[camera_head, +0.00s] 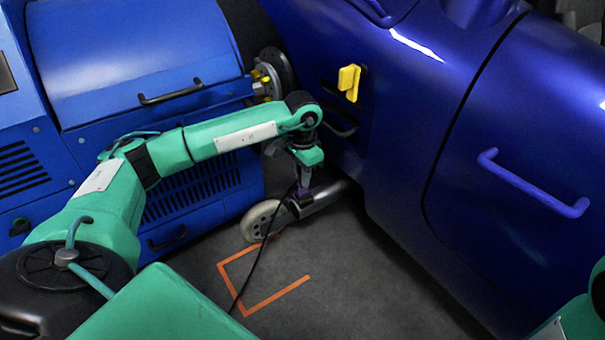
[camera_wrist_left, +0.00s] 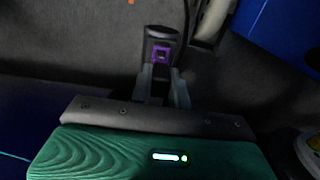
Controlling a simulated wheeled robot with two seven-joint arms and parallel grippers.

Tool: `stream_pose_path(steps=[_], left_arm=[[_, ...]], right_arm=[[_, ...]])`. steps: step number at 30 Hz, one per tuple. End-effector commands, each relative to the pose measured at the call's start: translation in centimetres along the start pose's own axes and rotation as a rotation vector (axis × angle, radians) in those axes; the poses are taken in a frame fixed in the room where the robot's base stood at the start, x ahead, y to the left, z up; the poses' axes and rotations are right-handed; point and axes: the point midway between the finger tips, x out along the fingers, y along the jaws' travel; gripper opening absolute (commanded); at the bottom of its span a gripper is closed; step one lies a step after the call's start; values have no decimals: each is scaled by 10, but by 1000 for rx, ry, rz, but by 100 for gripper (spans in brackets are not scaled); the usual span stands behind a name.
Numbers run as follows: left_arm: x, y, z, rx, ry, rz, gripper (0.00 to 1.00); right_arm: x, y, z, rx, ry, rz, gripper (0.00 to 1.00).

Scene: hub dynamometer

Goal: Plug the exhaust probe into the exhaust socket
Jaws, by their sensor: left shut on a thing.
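My left gripper (camera_head: 303,190) reaches down from the end of the green arm, low beside the car. It is shut on the exhaust probe, a dark block with a purple square face (camera_wrist_left: 162,52) in the left wrist view. In the head view only a small purple part of the probe (camera_head: 305,197) shows at the fingers. A silver pipe (camera_head: 330,194) comes out under the car body right beside the gripper. I cannot make out the exhaust socket's opening, nor whether the probe touches the pipe. My right gripper is not in view.
A black cable (camera_head: 257,262) hangs from the gripper area to the floor, crossing an orange floor marking (camera_head: 262,305). A blue cabinet (camera_head: 150,60) stands left, the blue car (camera_head: 420,110) right. A caster wheel (camera_head: 262,221) is beside the gripper.

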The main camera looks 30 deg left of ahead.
Motion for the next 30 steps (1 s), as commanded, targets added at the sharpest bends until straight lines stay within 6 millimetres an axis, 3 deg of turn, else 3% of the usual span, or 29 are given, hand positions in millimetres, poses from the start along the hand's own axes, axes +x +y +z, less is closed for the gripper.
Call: stream_pose_path(steps=[24, 25, 28, 30], left_arm=[[13, 0, 0, 0, 1, 0, 0], [13, 0, 0, 0, 1, 0, 21], [13, 0, 0, 0, 1, 0, 41], [13, 0, 0, 0, 0, 0, 43]], right_arm=[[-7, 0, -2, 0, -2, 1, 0], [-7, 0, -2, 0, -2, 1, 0], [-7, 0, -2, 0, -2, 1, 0], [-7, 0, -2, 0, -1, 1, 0]])
